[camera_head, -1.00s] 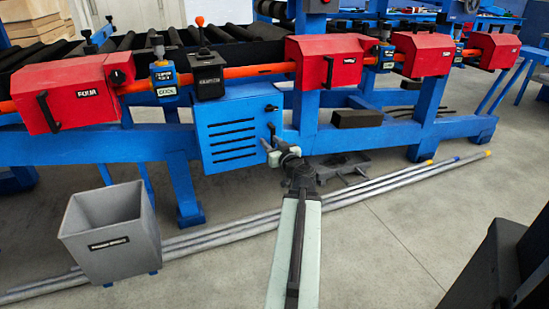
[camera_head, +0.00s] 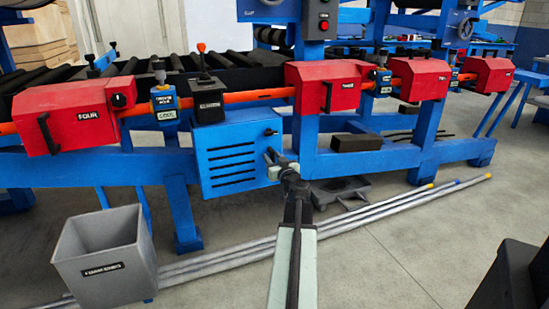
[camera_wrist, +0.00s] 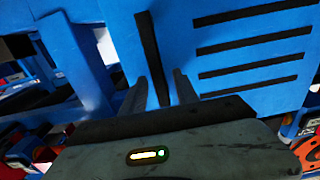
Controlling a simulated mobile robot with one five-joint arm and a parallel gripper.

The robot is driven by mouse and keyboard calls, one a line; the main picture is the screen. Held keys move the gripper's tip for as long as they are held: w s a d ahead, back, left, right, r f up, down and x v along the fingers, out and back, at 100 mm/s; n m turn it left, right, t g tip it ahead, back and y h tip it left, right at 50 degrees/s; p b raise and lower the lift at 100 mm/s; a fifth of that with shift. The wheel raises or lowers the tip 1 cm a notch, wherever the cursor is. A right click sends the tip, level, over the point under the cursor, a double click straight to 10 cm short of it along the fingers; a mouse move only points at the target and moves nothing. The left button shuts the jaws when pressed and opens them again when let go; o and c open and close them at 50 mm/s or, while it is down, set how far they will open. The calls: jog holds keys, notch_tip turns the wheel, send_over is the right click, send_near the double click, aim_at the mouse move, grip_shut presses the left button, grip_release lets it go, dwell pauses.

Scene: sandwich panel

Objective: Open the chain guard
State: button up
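The chain guard appears to be the blue slotted box (camera_head: 228,160) below the roller line, and its front looks closed. Its black upright handle (camera_head: 271,131) is near the right edge, with the lower part hidden behind my gripper in the head view. In the wrist view the blue slotted panel (camera_wrist: 222,65) fills much of the picture, and the black handle (camera_wrist: 151,55) stands between my two fingers. My gripper (camera_head: 273,161) is at the guard's right side. In the wrist view my gripper (camera_wrist: 159,85) is open, with gaps visible between fingers and handle; contact is not clear.
Red guards with black handles, such as the one marked FOUR (camera_head: 72,112), sit above along an orange pipe (camera_head: 250,96). A grey bin (camera_head: 105,255) stands at left. Grey poles (camera_head: 380,208) lie on the floor. A dark block (camera_head: 356,142) rests on the lower blue beam.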

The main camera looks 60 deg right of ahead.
grip_shut()
dwell(1.3)
